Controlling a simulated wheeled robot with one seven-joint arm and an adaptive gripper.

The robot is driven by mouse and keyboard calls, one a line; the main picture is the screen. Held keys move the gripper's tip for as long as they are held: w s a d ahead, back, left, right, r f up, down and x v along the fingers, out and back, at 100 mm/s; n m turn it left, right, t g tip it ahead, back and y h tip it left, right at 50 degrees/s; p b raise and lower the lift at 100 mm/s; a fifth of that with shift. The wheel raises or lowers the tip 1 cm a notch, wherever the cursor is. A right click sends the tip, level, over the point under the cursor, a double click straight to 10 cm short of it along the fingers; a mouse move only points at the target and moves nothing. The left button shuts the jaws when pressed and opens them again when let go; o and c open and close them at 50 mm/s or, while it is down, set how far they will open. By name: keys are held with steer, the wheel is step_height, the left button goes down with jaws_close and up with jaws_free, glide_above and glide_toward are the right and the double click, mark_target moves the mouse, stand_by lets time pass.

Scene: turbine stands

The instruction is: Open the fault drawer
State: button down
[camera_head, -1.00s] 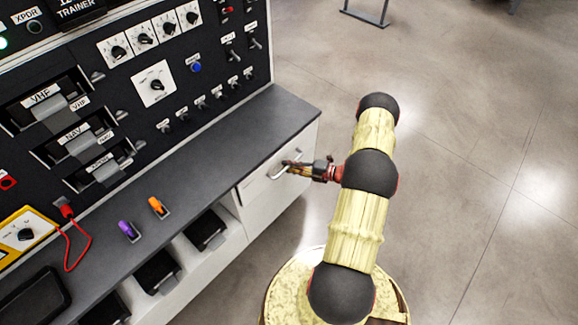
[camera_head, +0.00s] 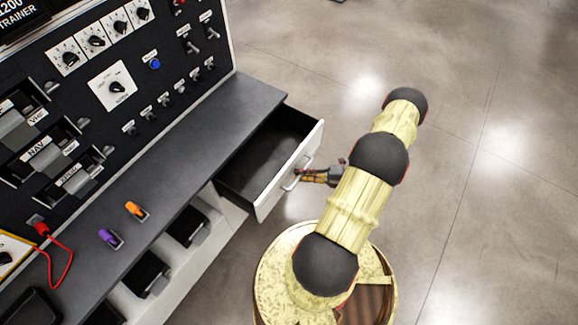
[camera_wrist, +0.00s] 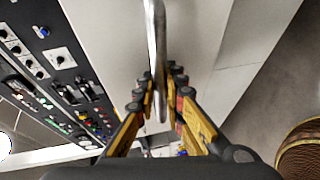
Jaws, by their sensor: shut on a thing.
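The fault drawer (camera_head: 290,172) has a white front and a dark, empty-looking inside. It stands well out from the bench, below the right end of the worktop. Its metal bar handle (camera_head: 298,173) is on the white front. My gripper (camera_head: 300,175) is at the handle. In the wrist view the handle (camera_wrist: 156,60) runs between the two yellow-and-black fingers, and my gripper (camera_wrist: 162,100) is shut on it. The white drawer front (camera_wrist: 115,45) fills much of the wrist view behind the handle.
The black trainer panel (camera_head: 100,85) with knobs and switches rises behind the grey worktop (camera_head: 205,150). A purple clip (camera_head: 109,238) and an orange clip (camera_head: 136,210) lie on the worktop. Open dark bins (camera_head: 188,226) sit below it. The floor (camera_head: 480,150) to the right is clear.

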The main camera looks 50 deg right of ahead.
steer(key=shift+s, duration=1)
steer(key=c, duration=2.1)
jaws_free()
steer(key=shift+c, duration=0.2)
steer(key=shift+d, duration=0.1)
steer(key=v, duration=1.2)
